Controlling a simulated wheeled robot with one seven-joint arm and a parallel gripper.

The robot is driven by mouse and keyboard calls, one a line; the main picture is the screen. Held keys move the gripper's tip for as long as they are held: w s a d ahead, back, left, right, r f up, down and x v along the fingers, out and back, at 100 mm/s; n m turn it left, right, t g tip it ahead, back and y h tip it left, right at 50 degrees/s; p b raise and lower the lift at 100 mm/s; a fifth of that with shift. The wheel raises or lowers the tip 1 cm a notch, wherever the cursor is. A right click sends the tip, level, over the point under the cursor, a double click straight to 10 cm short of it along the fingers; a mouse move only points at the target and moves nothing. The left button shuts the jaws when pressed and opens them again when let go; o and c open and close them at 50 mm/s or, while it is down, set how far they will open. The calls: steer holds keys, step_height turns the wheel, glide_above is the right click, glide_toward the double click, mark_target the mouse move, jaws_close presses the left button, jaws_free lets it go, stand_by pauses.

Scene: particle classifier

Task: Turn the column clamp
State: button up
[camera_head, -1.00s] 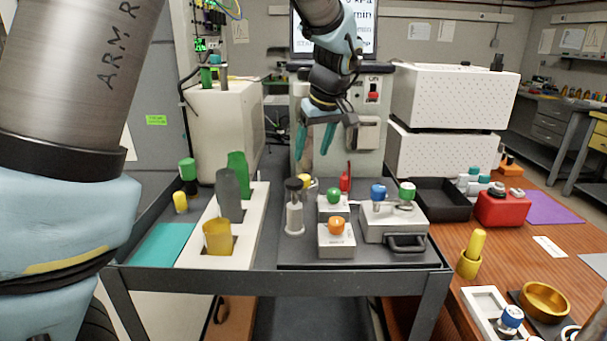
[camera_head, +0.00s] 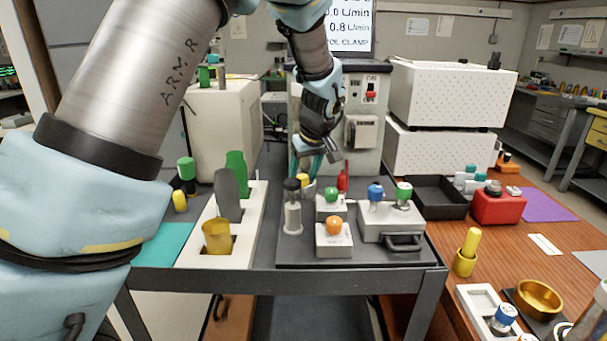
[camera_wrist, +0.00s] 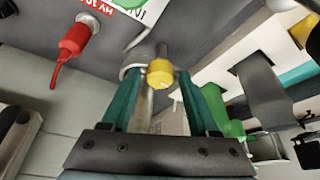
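A yellow knob (camera_wrist: 160,73) sits at a metal column in the wrist view and looks like the column clamp. In the head view the knob (camera_head: 306,180) shows small behind a black-topped post. My gripper (camera_wrist: 163,88) is open, with one teal finger on each side of the knob and column. I cannot tell whether either finger touches them. In the head view my gripper (camera_head: 318,164) points down above the back of the cart's dark plate. A red lever (camera_wrist: 75,42) stands off to the left in the wrist view, outside my fingers; it also shows in the head view (camera_head: 343,181).
Orange-knobbed (camera_head: 334,226) and green-knobbed (camera_head: 331,195) blocks and a blue-knobbed valve unit (camera_head: 376,192) stand in front. A white rack (camera_head: 248,215) is at the left. The grey cabinet (camera_head: 362,100) rises close behind, under a screen reading partly "CLAMP".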

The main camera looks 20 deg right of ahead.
jaws_close()
